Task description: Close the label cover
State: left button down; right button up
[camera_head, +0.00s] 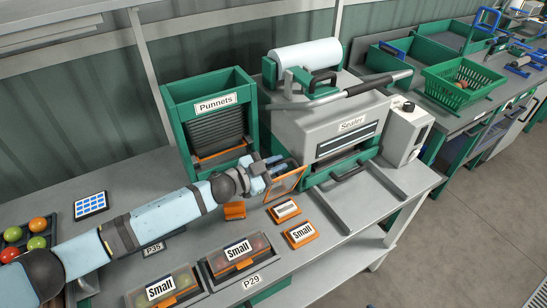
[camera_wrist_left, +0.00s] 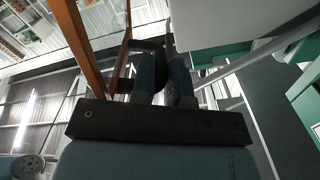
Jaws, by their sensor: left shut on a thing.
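The label cover (camera_head: 287,184) is an orange frame with a clear pane. It stands raised and tilted, behind an orange-edged label marked "Small" (camera_head: 285,210) on the bench. My left gripper (camera_head: 271,167) is at the cover's upper left edge, shut on the cover. In the left wrist view, the fingers of my left gripper (camera_wrist_left: 164,78) are close together on a small dark part beside the orange frame of the cover (camera_wrist_left: 82,45). The exact grip is partly hidden by the fingers. My right gripper is not in view.
The grey sealer (camera_head: 330,125) stands right behind the cover. The green punnets holder (camera_head: 210,110) is to its left. Another "Small" label (camera_head: 299,234) and an orange block (camera_head: 235,211) lie nearby. Lidded punnets (camera_head: 236,256) stand in front.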

pick_arm(q)
jog(key=shift+s, duration=0.1)
dwell(0.3)
jog(key=c, duration=1.4)
grip_release()
jog(key=shift+s+a+f, duration=0.1)
jog(key=shift+a, duration=0.05)
jog(key=b+v, duration=0.1)
jog(key=v, duration=1.2)
jog(key=shift+b, duration=0.4)
jog(key=shift+s+a, duration=0.1)
jog(key=shift+s, duration=0.1)
